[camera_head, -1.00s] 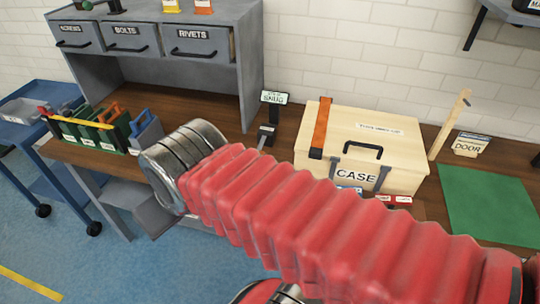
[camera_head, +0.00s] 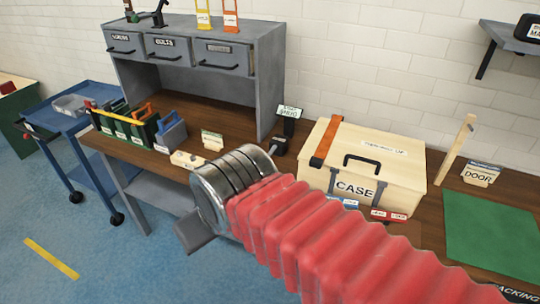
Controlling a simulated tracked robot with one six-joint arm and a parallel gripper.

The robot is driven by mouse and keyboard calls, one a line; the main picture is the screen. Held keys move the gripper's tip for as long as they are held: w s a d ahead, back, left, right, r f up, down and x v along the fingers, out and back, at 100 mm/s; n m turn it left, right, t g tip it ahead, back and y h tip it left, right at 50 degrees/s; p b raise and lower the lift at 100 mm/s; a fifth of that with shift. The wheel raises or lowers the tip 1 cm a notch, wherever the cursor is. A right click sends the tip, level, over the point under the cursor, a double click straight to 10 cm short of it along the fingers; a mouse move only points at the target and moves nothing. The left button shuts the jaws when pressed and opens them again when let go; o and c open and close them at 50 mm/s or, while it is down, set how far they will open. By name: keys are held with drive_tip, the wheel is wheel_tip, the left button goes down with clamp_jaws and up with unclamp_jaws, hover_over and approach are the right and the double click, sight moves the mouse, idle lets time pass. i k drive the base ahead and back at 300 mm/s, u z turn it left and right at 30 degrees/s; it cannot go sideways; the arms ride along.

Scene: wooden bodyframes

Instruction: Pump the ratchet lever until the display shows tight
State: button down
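An orange strap (camera_head: 327,142) runs over the left part of the case. My red-sleeved arm reaches in from the lower right. Its end, my gripper (camera_head: 192,234), shows only as a grey piece beyond the silver wrist, in front of the bench. Its fingers are mostly hidden.
A grey drawer unit (camera_head: 200,54) stands at the back left of the bench. Several toolboxes and a small sign (camera_head: 212,140) line the left part. A green mat (camera_head: 495,232) and DOOR sign (camera_head: 481,174) are on the right. A blue cart (camera_head: 70,125) stands left.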

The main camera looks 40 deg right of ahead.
sight(271, 153)
drive_tip(key=z, duration=0.35)
drive_tip(key=i, duration=1)
drive_tip(key=z, duration=0.05)
